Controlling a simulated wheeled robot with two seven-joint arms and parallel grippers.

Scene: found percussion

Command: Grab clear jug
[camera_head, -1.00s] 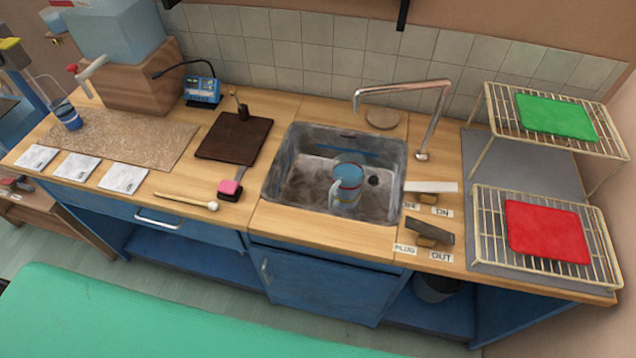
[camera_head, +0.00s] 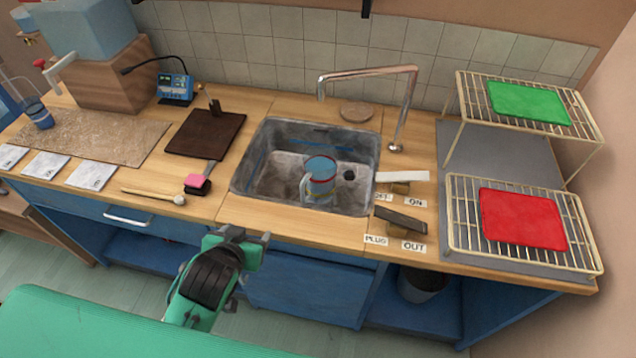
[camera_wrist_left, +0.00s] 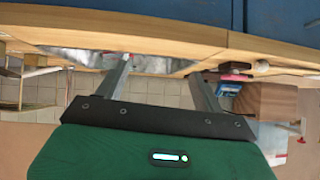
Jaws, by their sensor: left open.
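The clear jug (camera_head: 320,178) stands upright in the sink (camera_head: 262,160), with bluish contents or tint, coloured bands and a handle on its left side. My left gripper (camera_head: 243,238) is in front of the counter's front edge, below and to the left of the jug and apart from it. In the left wrist view my left gripper (camera_wrist_left: 160,75) shows two spread fingers with nothing between them. My right gripper is not in view.
A tap (camera_head: 400,100) arches behind the sink. Levers (camera_head: 400,218) sit right of it. A pink block (camera_head: 197,183) and a mallet (camera_head: 155,196) lie left of it. Wire racks with a red mat (camera_head: 522,219) and a green mat (camera_head: 528,104) stand at the right.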

